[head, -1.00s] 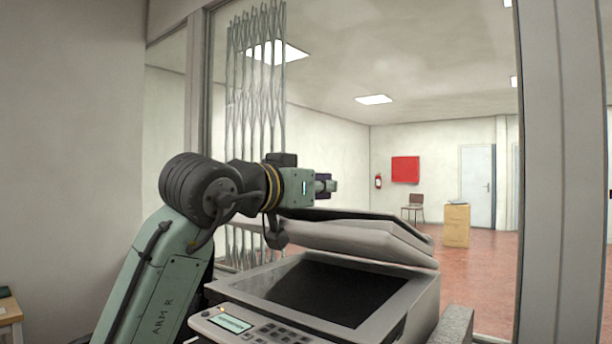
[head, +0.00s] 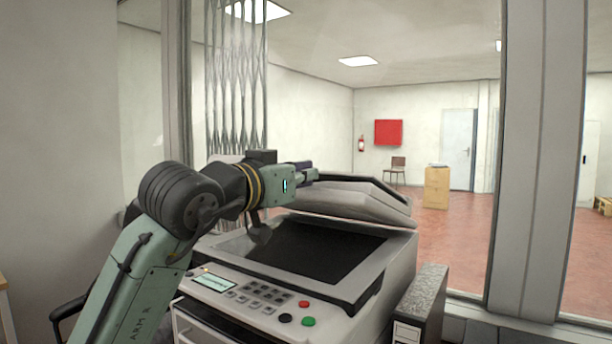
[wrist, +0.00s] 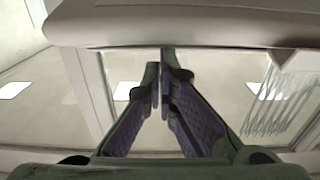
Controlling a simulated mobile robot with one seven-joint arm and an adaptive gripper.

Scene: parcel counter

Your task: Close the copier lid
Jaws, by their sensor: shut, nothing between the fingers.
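The copier (head: 350,300) stands in front of me with its dark glass (head: 305,246) bare. Its grey lid (head: 355,205) is hinged at the far side and stands partly raised over the glass at a low tilt. My gripper (head: 312,172) is at the near upper left of the lid, level with its top edge. In the wrist view the lid's pale edge (wrist: 200,25) crosses the top of the picture, close to my gripper (wrist: 162,70). The fingers are together and empty. Whether they touch the lid I cannot tell.
The copier's control panel (head: 255,297) with several buttons is on the near side. A speckled grey block (head: 422,292) stands right of the copier. A folding metal grille (head: 236,90) and a window frame (head: 535,160) stand behind. A wooden box (head: 436,187) and a chair (head: 397,168) are far off.

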